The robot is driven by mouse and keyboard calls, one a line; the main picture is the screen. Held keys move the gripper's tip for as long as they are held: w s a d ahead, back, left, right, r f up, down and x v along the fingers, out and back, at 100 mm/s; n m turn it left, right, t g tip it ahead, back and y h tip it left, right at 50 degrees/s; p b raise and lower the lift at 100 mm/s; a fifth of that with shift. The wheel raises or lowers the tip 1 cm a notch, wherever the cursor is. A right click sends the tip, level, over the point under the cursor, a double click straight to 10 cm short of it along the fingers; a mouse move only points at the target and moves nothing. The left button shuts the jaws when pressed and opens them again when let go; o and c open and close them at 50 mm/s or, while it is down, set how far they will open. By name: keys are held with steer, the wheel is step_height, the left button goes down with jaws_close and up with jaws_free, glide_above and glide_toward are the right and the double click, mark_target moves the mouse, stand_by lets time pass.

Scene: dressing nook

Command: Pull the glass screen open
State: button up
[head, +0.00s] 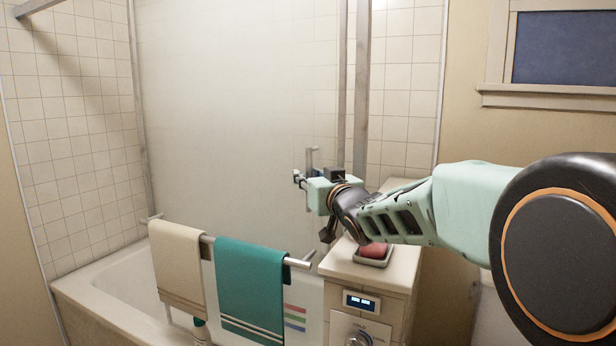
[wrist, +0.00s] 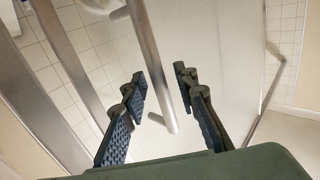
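The glass screen (head: 235,110) is a large pale frosted panel above the bathtub in the head view. It also shows in the wrist view (wrist: 225,60). Its upright metal bar handle (head: 309,158) is near the panel's right edge, partly hidden by my gripper (head: 303,179). In the wrist view, the handle (wrist: 153,70) runs down between my gripper's two dark fingers (wrist: 163,92). The fingers are spread, with a visible gap on each side of the bar. I cannot tell how deep the bar sits between them.
A towel rail (head: 210,239) with a beige towel (head: 178,268) and a teal towel (head: 250,285) crosses in front of the bathtub (head: 110,285). A cabinet (head: 395,277) with a soap dish (head: 373,260) stands below my arm. A window (head: 565,48) is at upper right.

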jaws_close()
steer(key=shift+a, duration=0.15)
